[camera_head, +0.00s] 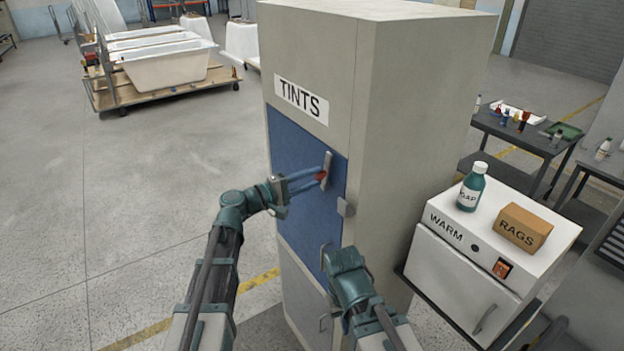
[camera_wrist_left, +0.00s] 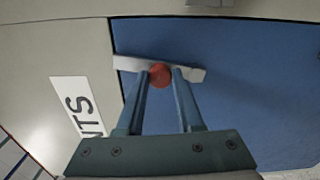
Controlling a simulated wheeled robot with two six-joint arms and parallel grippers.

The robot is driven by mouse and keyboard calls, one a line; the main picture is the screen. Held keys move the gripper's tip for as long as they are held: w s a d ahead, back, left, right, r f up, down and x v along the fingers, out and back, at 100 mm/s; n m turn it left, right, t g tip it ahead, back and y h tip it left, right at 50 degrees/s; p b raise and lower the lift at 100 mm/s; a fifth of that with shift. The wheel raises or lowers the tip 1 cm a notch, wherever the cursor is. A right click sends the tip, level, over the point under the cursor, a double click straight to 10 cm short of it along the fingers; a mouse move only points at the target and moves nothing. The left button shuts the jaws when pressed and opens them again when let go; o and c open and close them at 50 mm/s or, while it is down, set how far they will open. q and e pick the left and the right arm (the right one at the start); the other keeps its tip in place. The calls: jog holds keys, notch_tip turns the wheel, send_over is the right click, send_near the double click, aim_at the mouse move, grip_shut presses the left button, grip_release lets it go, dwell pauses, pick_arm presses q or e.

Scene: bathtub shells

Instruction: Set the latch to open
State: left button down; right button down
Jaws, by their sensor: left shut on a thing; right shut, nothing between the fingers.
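The latch (camera_head: 328,166) is a pale grey bar with a red hub, high on the right part of the blue door (camera_head: 300,205) of the cabinet marked TINTS. The bar stands nearly upright on the door, slightly tilted. In the left wrist view the latch bar (camera_wrist_left: 196,75) lies across the fingertips, with the red hub between them. My left gripper (camera_head: 322,177) is shut on the latch; its fingers also show in the left wrist view (camera_wrist_left: 160,80). My right gripper (camera_head: 345,262) is lower, in front of the cabinet, shut and empty; its fingertips are hard to make out.
A grey catch (camera_head: 346,207) sits on the cabinet frame, right of and below the latch. A white box marked WARM (camera_head: 458,268) stands at the right, with a bottle (camera_head: 471,188) and a RAGS box (camera_head: 523,228) on top.

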dwell(0.3)
pick_arm(q)
jog(key=c, duration=0.5)
grip_release()
jog(key=shift+w, duration=0.1)
jog(key=shift+c, duration=0.2)
jog(key=v, duration=1.4)
